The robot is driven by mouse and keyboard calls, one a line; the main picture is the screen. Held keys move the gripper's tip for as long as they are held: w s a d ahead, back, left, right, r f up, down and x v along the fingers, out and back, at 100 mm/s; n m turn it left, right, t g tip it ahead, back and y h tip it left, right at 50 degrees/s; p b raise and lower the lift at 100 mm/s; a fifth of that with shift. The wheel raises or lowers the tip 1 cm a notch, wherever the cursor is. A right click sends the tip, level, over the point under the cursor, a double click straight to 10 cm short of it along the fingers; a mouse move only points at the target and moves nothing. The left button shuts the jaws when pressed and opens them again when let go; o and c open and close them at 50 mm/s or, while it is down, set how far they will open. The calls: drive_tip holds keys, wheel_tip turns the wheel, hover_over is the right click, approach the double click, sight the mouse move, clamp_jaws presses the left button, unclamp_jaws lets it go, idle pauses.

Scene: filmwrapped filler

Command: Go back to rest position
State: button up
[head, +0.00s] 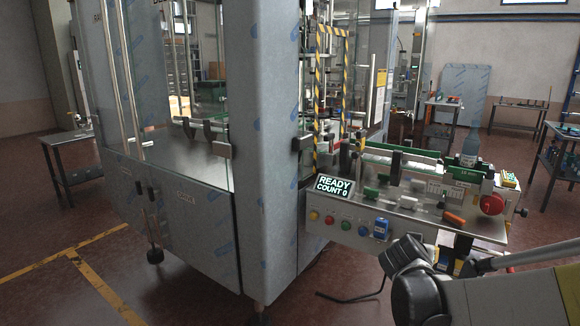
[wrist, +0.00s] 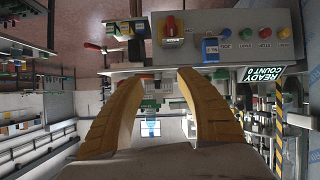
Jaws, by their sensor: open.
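My gripper (wrist: 161,75) shows in the wrist view with its two tan fingers spread apart and nothing between them. In the wrist view the scene appears upside down. In the head view my arm reaches in from the lower right, in front of the small conveyor's control panel (head: 345,222); the gripper's fingers cannot be made out there. The panel's display (head: 335,187) reads READY COUNT 0. A clear bottle (head: 470,148) stands upright on the conveyor, apart from my gripper.
A large film-wrapped machine cabinet (head: 262,130) stands left of the conveyor. A red knob (head: 492,204), an orange piece (head: 455,218) and a blue block (head: 381,229) are on the conveyor unit. A black cable (head: 350,298) lies on the floor. Open floor lies at the lower left.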

drive_tip(key=s+a+n+g+y, duration=0.1)
drive_tip(key=s+a, duration=0.3)
drive_tip(key=s, duration=0.5)
drive_tip(key=s+a+f+n+g+y, duration=0.1)
drive_tip(key=s+a, duration=0.4)
drive_tip(key=s, duration=0.5)
drive_tip(key=s+a+n+g+y, duration=0.1)
drive_tip(key=s+a+n+y, duration=0.2)
drive_tip(key=s, duration=0.6)
drive_tip(key=shift+s+a+f+y, duration=0.15)
drive_tip(key=shift+s+a+y, duration=0.05)
drive_tip(key=shift+a+y, duration=0.95)
